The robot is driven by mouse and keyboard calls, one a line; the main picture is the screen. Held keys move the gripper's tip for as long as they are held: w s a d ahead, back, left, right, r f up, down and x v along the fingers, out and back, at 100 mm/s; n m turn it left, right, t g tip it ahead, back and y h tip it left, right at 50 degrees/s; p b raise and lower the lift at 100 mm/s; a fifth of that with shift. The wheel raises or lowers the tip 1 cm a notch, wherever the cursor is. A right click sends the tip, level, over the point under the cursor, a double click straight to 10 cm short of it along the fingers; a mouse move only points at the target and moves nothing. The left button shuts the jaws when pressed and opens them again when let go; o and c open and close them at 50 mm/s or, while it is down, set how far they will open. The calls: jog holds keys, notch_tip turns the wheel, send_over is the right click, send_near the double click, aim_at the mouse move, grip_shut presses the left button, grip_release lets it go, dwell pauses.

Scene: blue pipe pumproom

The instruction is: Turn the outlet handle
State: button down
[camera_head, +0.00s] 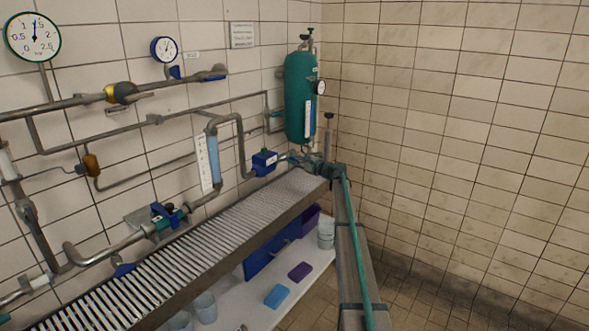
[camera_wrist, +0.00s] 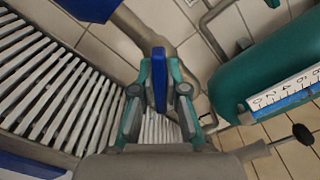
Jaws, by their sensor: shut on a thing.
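The outlet handle, a narrow blue lever (camera_wrist: 159,62), stands on a grey pipe (camera_wrist: 152,22) in the wrist view. My gripper (camera_wrist: 160,78), with teal and grey fingers, is shut on this blue lever, one finger on each side. In the head view my gripper (camera_head: 308,161) is at the end of the grate, just below the green tank and right of a blue box on the pipe. The lever is too small or covered there to make out.
The green tank (camera_head: 301,98) stands close behind my gripper and fills the right of the wrist view. The blue box (camera_head: 265,162) sits on the pipe just left. The slatted grate (camera_head: 200,245) runs below. Right of my arm, the space before the tiled wall is open.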

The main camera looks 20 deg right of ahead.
jog(key=shift+f+n+b, duration=0.15)
jog(key=shift+n+b, duration=0.65)
jog(key=shift+b, duration=0.1)
jog(key=c, duration=1.2)
grip_release()
jog(key=v, duration=1.2)
dwell(1.0)
